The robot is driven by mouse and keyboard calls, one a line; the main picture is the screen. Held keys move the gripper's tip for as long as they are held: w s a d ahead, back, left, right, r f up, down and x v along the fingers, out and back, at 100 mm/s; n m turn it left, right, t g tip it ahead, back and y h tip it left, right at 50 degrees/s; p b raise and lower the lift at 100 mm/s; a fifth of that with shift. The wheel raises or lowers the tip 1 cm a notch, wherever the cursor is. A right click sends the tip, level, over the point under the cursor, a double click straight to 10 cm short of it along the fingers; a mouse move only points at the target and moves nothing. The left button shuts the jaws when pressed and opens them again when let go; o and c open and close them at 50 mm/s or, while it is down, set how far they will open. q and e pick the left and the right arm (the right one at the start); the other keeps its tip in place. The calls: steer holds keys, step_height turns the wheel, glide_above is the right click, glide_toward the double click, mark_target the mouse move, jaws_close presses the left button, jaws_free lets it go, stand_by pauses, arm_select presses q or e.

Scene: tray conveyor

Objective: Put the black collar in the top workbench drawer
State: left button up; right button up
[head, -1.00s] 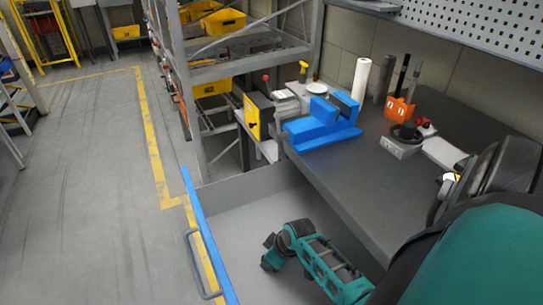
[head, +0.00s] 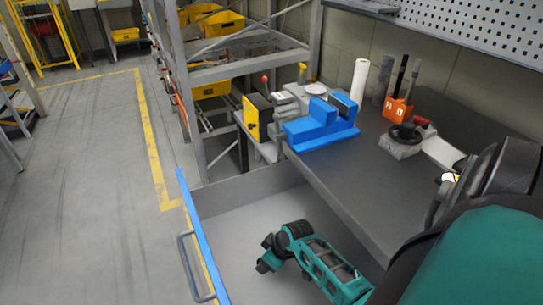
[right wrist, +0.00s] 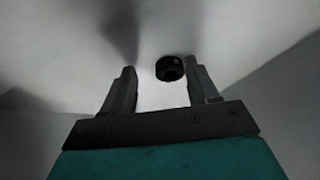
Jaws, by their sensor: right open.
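The black collar (right wrist: 170,68) shows in the right wrist view, against the pale drawer floor, just past the fingertips and nearer the right finger. It looks apart from both fingers. My right gripper (right wrist: 160,78) is open, with nothing between its fingers. In the head view the right gripper (head: 267,256) reaches down inside the open drawer (head: 228,215), and the collar cannot be made out there. The drawer has a blue front edge and a grey handle, and is pulled out from under the workbench (head: 345,185). My left gripper is not in view.
A blue vise (head: 320,125) stands on the bench's far end. An orange holder (head: 396,110) with tools and a grey block with a black ring (head: 402,140) stand further right. A shelf rack with yellow bins (head: 222,22) is behind. The floor at left is clear.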

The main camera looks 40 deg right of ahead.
steer(key=shift+s+a+f+g, duration=0.1)
steer(key=shift+s+f+g, duration=0.15)
steer(key=shift+s+g, duration=0.25)
steer(key=p+v, duration=0.4)
steer(key=v, duration=0.8)
steer(key=shift+r+t, duration=0.3)
steer(key=shift+r, duration=0.05)
